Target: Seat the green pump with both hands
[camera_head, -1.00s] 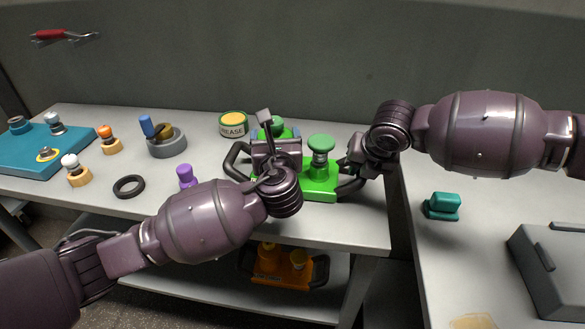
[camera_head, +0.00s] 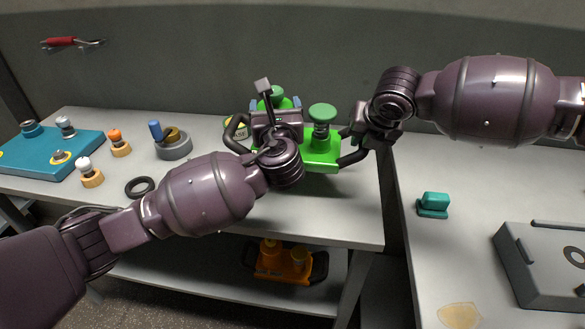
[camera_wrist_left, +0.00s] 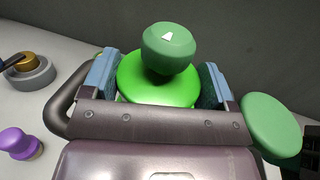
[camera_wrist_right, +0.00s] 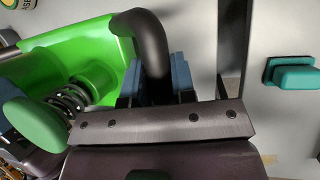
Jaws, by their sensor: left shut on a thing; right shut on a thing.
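The green pump (camera_head: 322,153) has a bright green body, two green knobs, a spring under the nearer knob and black side handles. It is held between my grippers and appears raised above the left bench, roughly level. My left gripper (camera_head: 275,106) is shut on the pump; in the left wrist view its blue pads flank the round green part (camera_wrist_left: 150,92) below a green knob (camera_wrist_left: 168,48). My right gripper (camera_head: 356,138) is shut on the right black handle (camera_wrist_right: 142,38), which passes between its pads in the right wrist view. The pump's underside is hidden.
A grey box (camera_head: 530,262) with a round opening and a teal block (camera_head: 433,204) stand on the right bench. A gap separates the benches. A teal base (camera_head: 35,158), small knobs and a black ring (camera_head: 140,187) lie left. An orange pump (camera_head: 285,265) sits below on the shelf.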

